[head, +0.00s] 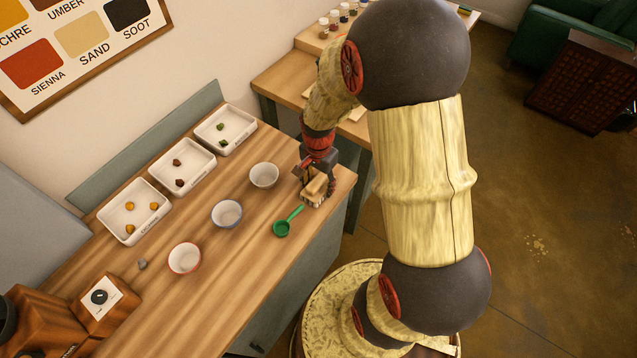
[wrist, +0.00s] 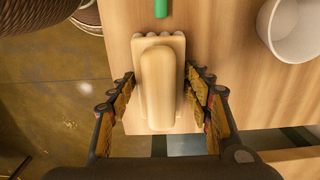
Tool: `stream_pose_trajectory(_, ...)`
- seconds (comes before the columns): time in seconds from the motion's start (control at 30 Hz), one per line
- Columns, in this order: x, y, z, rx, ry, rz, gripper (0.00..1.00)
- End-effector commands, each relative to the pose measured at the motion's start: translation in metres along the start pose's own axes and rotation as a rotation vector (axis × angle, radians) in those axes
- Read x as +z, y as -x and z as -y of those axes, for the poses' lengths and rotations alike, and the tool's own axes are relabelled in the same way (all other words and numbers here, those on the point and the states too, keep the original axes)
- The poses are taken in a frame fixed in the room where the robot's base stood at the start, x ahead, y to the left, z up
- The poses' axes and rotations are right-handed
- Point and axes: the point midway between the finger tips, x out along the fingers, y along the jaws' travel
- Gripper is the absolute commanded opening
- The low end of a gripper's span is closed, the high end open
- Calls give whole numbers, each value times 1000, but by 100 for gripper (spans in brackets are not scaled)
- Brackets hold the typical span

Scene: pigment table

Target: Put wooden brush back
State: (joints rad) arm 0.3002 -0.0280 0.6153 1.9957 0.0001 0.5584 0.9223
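The wooden brush (head: 313,190) is pale wood with a rounded handle on a wider block. It lies at the right end of the wooden counter, near the edge. In the wrist view the brush (wrist: 159,85) sits between my two fingers, with a narrow gap on each side. My gripper (head: 316,180) is open, low over the brush; its fingers also show in the wrist view (wrist: 160,88). The underside of the brush is hidden.
A green scoop (head: 284,226) lies just left of the brush. White bowls (head: 264,175), (head: 227,214) and a red-rimmed bowl (head: 185,258) stand on the counter (head: 225,270). White pigment trays (head: 183,165) line the back. Another wooden table (head: 285,80) stands behind.

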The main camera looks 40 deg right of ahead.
Motion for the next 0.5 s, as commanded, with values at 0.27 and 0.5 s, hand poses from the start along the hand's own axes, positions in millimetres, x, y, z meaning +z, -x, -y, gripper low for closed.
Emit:
stream_pose_trajectory(0.27, 0, 0, 0, 0, 0, 0, 63)
stream_pose_trajectory(0.5, 0, 2, 0, 0, 0, 0, 63)
